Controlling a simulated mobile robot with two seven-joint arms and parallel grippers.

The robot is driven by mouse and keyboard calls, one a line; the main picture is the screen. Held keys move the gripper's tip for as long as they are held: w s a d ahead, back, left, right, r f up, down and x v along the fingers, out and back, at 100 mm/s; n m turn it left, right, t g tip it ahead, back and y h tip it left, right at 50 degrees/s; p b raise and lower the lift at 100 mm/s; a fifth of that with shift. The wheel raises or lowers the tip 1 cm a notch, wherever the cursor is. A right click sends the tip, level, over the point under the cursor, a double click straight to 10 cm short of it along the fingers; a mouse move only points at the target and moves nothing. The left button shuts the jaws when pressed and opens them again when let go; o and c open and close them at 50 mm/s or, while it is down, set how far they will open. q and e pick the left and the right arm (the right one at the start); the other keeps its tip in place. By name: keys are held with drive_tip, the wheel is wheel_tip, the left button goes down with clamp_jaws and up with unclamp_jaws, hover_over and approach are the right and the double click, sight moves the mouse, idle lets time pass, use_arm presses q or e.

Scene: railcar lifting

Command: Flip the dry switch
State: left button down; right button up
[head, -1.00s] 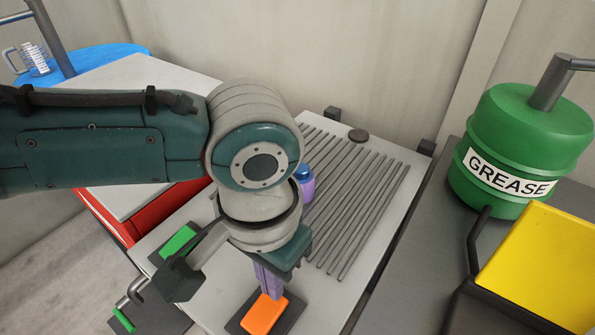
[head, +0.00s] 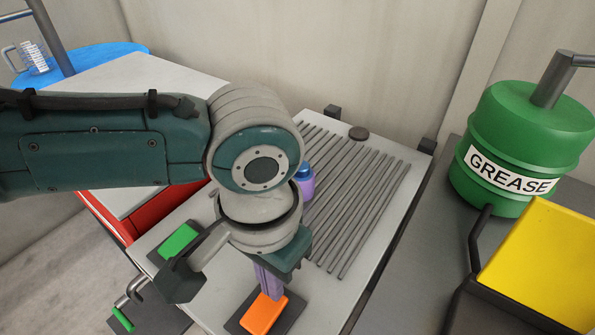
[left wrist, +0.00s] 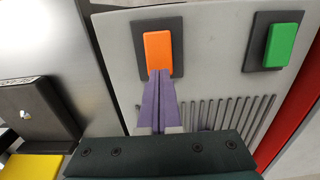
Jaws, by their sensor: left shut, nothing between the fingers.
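An orange rocker switch (head: 263,314) on a dark plate lies on the light grey panel top near the bottom of the head view. It also shows in the left wrist view (left wrist: 158,50). A green switch (head: 180,241) on a dark plate lies to its left. No "dry" label is readable on either. My right gripper is not in view.
A ribbed drain area (head: 350,200) and a purple bottle with a blue cap (head: 306,184) lie behind my gripper. A green grease drum (head: 520,140) and a yellow bin (head: 540,265) stand at right. A red cabinet (head: 125,215) is at left.

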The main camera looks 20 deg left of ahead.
use_arm(q)
drive_tip(key=shift+f+b, duration=0.5)
drive_tip(key=shift+f, duration=0.2)
idle(0.4)
wheel_tip(320, 180, up, 7)
drive_tip(key=p, duration=0.8)
drive_tip(key=s+d+r+m+t+h, duration=0.1)
drive_tip(key=s+d+r+h, duration=0.3)
drive_tip(key=s+d, duration=0.3)
drive_tip(key=s+a+r+n+t+y, duration=0.1)
drive_tip(key=s+a+r+n+y, duration=0.15)
drive_tip(key=a, duration=0.55)
drive_tip(key=s+a+r+n+t+y, duration=0.1)
drive_tip(key=s+a+r+t, duration=0.15)
drive_tip(key=a, duration=0.55)
wheel_tip(320, 180, up, 32)
drive_tip(key=p, duration=3.2)
drive_tip(key=shift+a+r+g, duration=0.15)
drive_tip(key=shift+r+g, duration=0.1)
drive_tip(key=shift+g, duration=0.2)
